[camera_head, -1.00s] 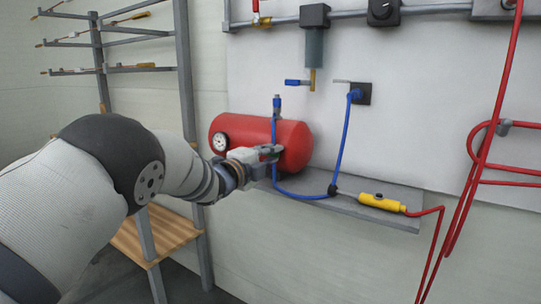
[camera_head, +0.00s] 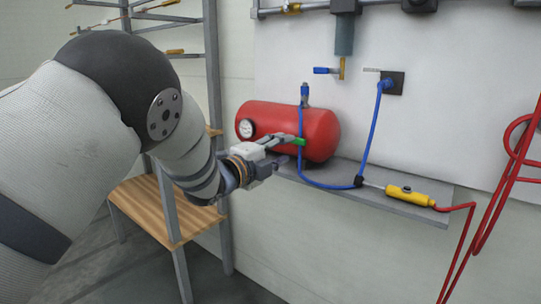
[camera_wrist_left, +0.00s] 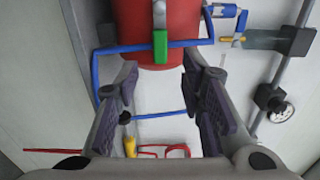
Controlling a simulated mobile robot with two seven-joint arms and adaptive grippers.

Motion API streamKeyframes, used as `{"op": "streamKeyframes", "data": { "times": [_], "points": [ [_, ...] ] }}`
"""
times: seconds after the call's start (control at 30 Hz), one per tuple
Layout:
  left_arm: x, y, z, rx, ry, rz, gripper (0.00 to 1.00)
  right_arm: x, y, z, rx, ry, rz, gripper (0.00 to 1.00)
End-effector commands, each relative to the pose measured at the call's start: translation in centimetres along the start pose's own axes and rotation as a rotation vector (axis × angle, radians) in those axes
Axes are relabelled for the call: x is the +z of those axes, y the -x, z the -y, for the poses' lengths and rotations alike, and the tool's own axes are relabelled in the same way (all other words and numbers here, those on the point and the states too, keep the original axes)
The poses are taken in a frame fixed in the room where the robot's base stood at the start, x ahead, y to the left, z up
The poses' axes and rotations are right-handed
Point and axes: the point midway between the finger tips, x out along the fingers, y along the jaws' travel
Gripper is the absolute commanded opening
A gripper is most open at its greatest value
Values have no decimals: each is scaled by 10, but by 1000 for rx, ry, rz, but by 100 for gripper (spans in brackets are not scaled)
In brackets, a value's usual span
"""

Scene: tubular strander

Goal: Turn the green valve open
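The green valve handle (camera_head: 299,141) shows at the front of the red tank (camera_head: 318,130), beside the blue hose. In the left wrist view the green handle (camera_wrist_left: 160,46) stands lengthwise in line with the grey fitting above it. My left gripper (camera_head: 284,149) is just left of the handle in the head view. In the wrist view its two fingers (camera_wrist_left: 160,80) are spread, with nothing between the tips, and the handle lies just beyond them, centred across the gap. My right gripper is not in view.
Blue hose (camera_head: 372,130) loops near the gripper. A rack (camera_head: 212,90) with a wooden shelf (camera_head: 160,212) stands at left.

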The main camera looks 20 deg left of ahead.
Motion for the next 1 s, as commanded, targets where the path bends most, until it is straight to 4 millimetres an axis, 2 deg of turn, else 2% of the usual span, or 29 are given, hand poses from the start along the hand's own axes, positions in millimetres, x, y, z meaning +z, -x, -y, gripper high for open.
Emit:
{"op": "streamKeyframes", "data": {
  "times": [0.1, 0.27, 0.7, 0.77, 0.87, 0.97, 1.0],
  "points": [
    [0, 27, 0, 1, -1, 1, 36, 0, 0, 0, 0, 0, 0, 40],
    [0, 48, 0, 0, -1, 1, 36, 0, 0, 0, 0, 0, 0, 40],
    [0, 51, 0, 0, 0, 0, 36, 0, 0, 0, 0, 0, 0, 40],
    [1, 53, -6, 13, 15, 6, 36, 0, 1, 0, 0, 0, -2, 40],
    [4, 67, -49, 107, 142, 55, 36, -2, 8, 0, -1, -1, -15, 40],
    [3, 107, -129, 283, 383, 171, 36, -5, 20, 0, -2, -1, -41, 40],
    [0, 129, -162, 359, 486, 232, 36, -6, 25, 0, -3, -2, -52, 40]
  ]
}}
